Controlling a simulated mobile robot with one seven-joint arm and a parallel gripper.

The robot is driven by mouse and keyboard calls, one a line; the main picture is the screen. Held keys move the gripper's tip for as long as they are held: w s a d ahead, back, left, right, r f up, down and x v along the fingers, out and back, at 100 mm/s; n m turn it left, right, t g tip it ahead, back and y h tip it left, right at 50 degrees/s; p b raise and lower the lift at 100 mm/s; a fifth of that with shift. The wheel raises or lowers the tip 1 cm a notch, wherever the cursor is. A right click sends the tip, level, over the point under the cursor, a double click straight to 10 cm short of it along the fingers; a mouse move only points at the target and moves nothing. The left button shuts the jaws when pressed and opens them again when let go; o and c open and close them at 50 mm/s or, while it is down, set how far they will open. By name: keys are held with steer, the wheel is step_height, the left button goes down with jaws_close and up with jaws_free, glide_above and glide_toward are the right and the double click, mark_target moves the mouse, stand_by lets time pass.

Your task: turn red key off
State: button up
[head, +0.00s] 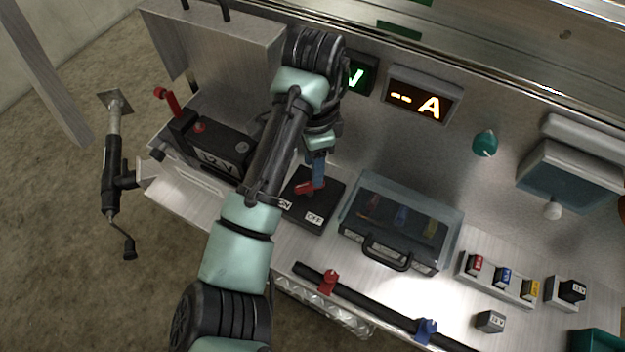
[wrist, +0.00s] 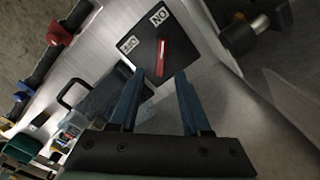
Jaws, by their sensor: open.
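The red key (head: 305,187) is a flat red bar on a black switch plate (head: 326,205) with white ON and OFF labels. In the wrist view the red key (wrist: 162,57) has one end toward the ON label (wrist: 159,15); the OFF label (wrist: 129,44) is off to its left. My gripper (head: 318,172) is over the plate, pointing down. In the wrist view my gripper (wrist: 160,75) is open, its two blue fingers spread, with the key's near end in line with the gap. I cannot tell whether the fingers touch the key. My arm hides part of the plate in the head view.
A black 12 V box (head: 215,150) with a red lever stands left of the plate. A clear-lidded case (head: 400,225) stands close on its right. A dark bar with red and blue clamps (head: 375,305) runs along the front edge. A lit display (head: 422,97) is behind.

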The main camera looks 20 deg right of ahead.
mark_target(310, 188)
step_height(310, 188, down, 5)
steer(key=shift+f, duration=0.1)
stand_by(0.3)
jaws_close()
